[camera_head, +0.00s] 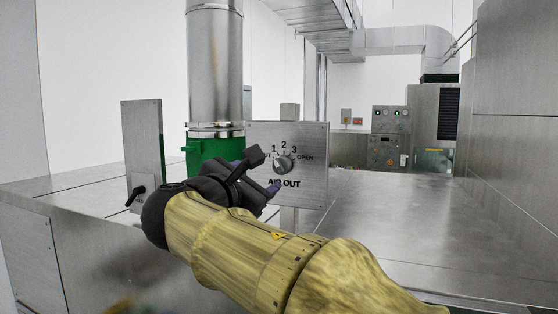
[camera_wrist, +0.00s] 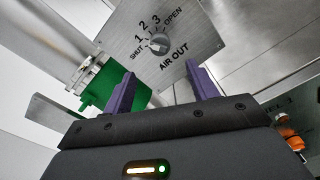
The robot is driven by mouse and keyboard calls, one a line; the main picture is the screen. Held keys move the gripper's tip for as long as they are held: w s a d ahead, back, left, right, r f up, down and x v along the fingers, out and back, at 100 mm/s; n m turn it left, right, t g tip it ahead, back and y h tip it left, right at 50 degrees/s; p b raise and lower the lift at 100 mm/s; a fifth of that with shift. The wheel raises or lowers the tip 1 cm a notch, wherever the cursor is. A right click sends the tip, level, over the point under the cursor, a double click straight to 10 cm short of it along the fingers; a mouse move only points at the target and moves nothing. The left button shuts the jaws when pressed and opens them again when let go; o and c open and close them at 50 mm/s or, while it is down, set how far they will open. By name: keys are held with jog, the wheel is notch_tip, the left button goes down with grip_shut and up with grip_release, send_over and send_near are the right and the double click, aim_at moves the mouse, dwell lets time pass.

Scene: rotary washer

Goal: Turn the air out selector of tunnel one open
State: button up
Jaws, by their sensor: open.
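The air out selector (camera_head: 284,163) is a round grey knob on a metal plate (camera_head: 313,186) marked SHUT, 1, 2, 3, OPEN and AIR OUT. Its pointer appears to be toward the SHUT and 1 side, though its exact mark is hard to tell. The selector also shows in the wrist view (camera_wrist: 159,43), ahead of my fingers and tilted in the picture. My gripper (camera_head: 265,171) is in front of the plate, left of and near the knob in the head view. In the wrist view my gripper (camera_wrist: 160,88) has its two purple fingers wide apart and empty, apart from the knob.
A green duct collar (camera_head: 215,150) with a metal pipe (camera_head: 215,65) stands behind the plate to the left. Another plate (camera_head: 142,145) with a black handle (camera_head: 136,195) is farther left. The metal top (camera_head: 400,205) to the right is clear. A control panel (camera_head: 389,140) stands farther back.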

aim_at(278, 167)
jog(key=p+x, duration=0.4)
jog(key=x, duration=0.6)
jog(key=shift+p, duration=0.35)
jog(key=shift+w+d+f, duration=0.1)
jog(key=shift+w, duration=0.4)
jog(key=shift+s, duration=0.35)
jog(key=shift+c, duration=0.9)
jog(key=c, duration=0.8)
